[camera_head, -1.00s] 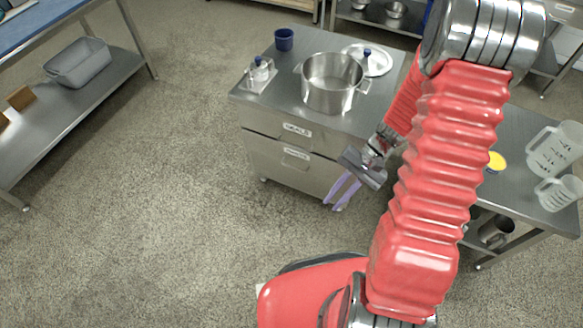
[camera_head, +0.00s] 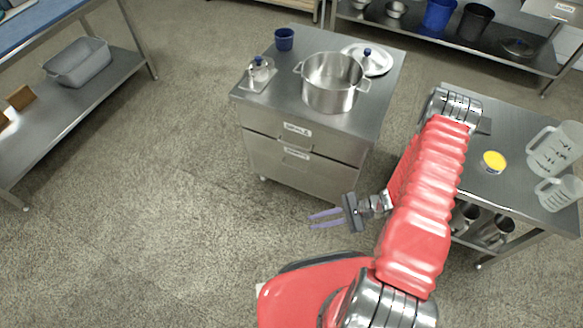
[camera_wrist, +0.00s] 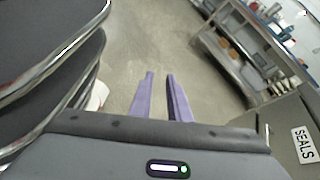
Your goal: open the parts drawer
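The steel cabinet (camera_head: 330,186) has two drawer fronts, one above the other, and both look flush. The upper drawer (camera_head: 262,120) carries a white label (camera_head: 297,129), which reads SEALS in the wrist view (camera_wrist: 305,145). The lower drawer (camera_head: 270,155) has a white label (camera_head: 296,152) too small to read surely; which one is the parts drawer is not clear. My gripper (camera_head: 311,220) is in front of the cabinet, apart from it. Its two purple fingers are parallel with an empty gap between them, also seen in the wrist view (camera_wrist: 160,75).
On the cabinet top stand a steel pot (camera_head: 331,90), a lid (camera_head: 370,62), a blue cup (camera_head: 284,39) and a small lidded item (camera_head: 259,73). A bench (camera_head: 490,190) with clear jugs (camera_head: 553,148) is at right. The floor left of the cabinet is clear.

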